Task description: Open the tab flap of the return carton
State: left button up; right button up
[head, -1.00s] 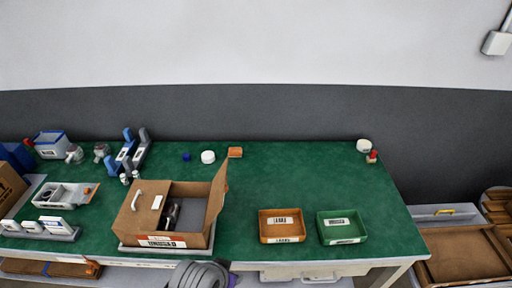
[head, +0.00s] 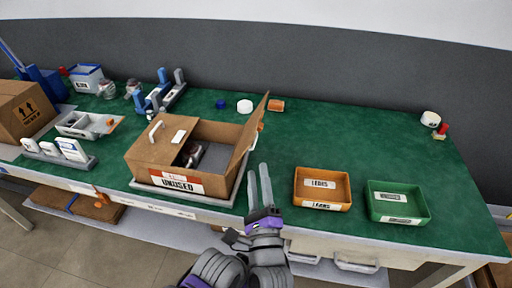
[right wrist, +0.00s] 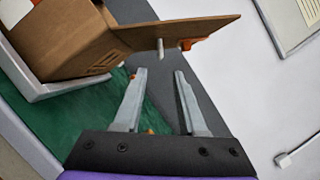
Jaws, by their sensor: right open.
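The return carton (head: 160,155) is a brown box marked UNUSED, standing on a pale tray (head: 215,200) at the table's front edge. Its left flap, with a white handle (head: 155,130), lies over the left part of the opening. The right flap (head: 252,135) stands up, leaning outward, with the opening beside it uncovered and a dark item (head: 192,154) inside. In the right wrist view this flap (right wrist: 190,30) bears a pale peg and an orange piece (right wrist: 192,42). My right gripper (head: 259,165) is open and empty, just right of the carton, below the flap, apart from it.
An orange bin (head: 322,172) and a green bin (head: 398,186) stand to the right. A taped box (head: 22,108), holders and pump parts fill the left side. The green table behind the bins is mostly clear.

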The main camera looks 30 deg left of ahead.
aim_at(254, 143)
jog(key=x, duration=1)
jog(key=shift+d+p, duration=0.1)
jog(key=shift+p, duration=0.3)
grip_shut()
dwell(0.8)
